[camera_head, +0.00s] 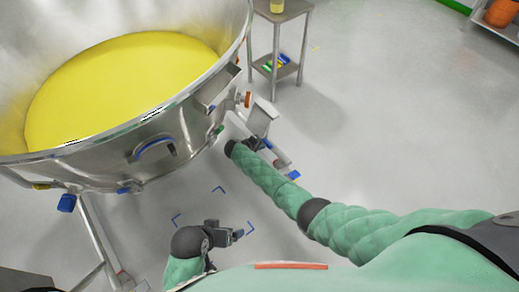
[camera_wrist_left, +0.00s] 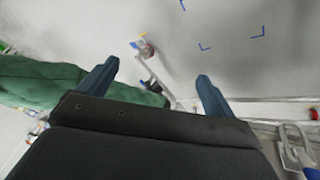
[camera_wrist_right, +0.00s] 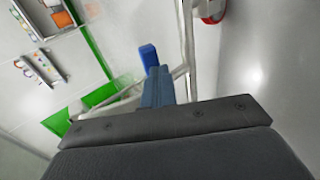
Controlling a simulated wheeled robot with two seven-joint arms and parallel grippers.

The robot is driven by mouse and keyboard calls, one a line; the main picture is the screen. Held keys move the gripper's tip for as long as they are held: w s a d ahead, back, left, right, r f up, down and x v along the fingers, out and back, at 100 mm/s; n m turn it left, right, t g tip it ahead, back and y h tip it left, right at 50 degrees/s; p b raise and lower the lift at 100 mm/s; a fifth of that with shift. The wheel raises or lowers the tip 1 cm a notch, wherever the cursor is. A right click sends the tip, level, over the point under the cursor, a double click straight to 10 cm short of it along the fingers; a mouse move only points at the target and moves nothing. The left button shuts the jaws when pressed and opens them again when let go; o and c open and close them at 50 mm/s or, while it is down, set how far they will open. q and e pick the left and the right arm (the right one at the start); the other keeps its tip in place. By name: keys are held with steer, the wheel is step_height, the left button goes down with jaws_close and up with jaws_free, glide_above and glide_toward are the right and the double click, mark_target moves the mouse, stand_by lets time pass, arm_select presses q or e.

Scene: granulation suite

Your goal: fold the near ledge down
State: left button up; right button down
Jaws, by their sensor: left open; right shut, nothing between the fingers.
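The large steel vessel (camera_head: 110,175) fills the left of the head view. A flat grey plate (camera_head: 217,90) juts from its right side; I cannot tell if this is the near ledge or how it is hinged. My right gripper (camera_head: 266,143) is beside the vessel's hardware, small and partly hidden in the head view. Its fingers are together and empty in the right wrist view (camera_wrist_right: 157,85). A blue part (camera_wrist_right: 148,55) shows just beyond them; contact is unclear. My left gripper (camera_head: 238,235) is open and empty over the floor; its parted fingers show in the left wrist view (camera_wrist_left: 155,85).
Yellow material (camera_head: 125,80) fills the vessel. A small steel table (camera_head: 277,15) stands behind at the upper centre. A steel post (camera_wrist_right: 187,50) and a red caster (camera_wrist_right: 212,12) are close to the right gripper. Floor to the right is clear.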

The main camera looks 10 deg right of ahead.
mark_target(270, 143)
steer(key=d+f+h+b, duration=0.1)
steer(key=b, duration=0.1)
steer(key=w+d+f+t+h+b, duration=0.1)
steer(key=b, duration=0.1)
steer(key=w+d+f+h+b, duration=0.1)
steer(key=b, duration=0.1)
steer(key=shift+d+t, duration=0.4)
steer(key=shift+w+d+b, duration=0.25)
steer(key=shift+d+b, duration=0.05)
steer(key=shift+b, duration=0.3)
arm_select(q)
step_height(270, 143, down, 30)
steer(key=t, duration=0.3)
steer(key=shift+d+r+n, duration=0.25)
steer(key=shift+d+n, duration=0.05)
steer(key=shift+d, duration=0.15)
steer(key=shift+s, duration=0.1)
arm_select(e)
steer(key=shift+w+d+r, duration=0.1)
steer(key=shift+d+r, duration=0.05)
steer(key=shift+d, duration=0.1)
